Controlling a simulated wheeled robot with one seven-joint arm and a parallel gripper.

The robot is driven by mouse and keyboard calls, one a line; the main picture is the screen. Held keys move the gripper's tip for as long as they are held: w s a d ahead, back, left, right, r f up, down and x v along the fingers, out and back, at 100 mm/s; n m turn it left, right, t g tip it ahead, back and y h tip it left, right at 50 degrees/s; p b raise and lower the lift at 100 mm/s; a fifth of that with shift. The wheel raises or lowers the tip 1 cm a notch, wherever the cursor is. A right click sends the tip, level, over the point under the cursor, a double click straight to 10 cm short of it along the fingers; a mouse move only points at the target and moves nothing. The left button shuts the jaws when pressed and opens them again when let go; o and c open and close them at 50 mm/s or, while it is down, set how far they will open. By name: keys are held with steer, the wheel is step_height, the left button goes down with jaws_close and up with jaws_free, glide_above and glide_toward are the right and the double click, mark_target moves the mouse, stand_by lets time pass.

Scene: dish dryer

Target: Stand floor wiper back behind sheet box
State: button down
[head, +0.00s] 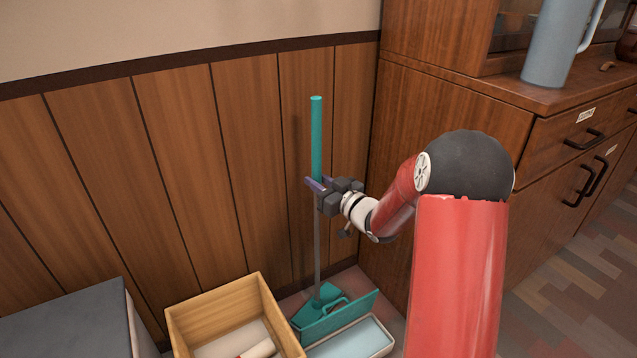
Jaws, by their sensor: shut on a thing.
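The floor wiper has a teal upper handle (316,135), a grey pole and a teal flat head (325,312) low down near the floor. It stands nearly upright near the wood-panelled wall, by the corner with the cabinet. My gripper (316,185) is shut on the handle, around the lower end of its teal part. A pale box with a teal rim or lid (352,338), probably the sheet box, sits in front of the wiper head and hides part of it. I cannot tell whether the head touches the floor.
An open wooden box (217,293) stands left of the wiper head, with pale items inside. A grey-topped box (65,325) is further left. The wooden cabinet (440,110) closes off the right side, with a grey-blue pitcher (560,42) on top.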

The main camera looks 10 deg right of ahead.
steer(key=shift+f, duration=0.1)
steer(key=c, duration=1.2)
jaws_free()
steer(key=shift+c, duration=0.2)
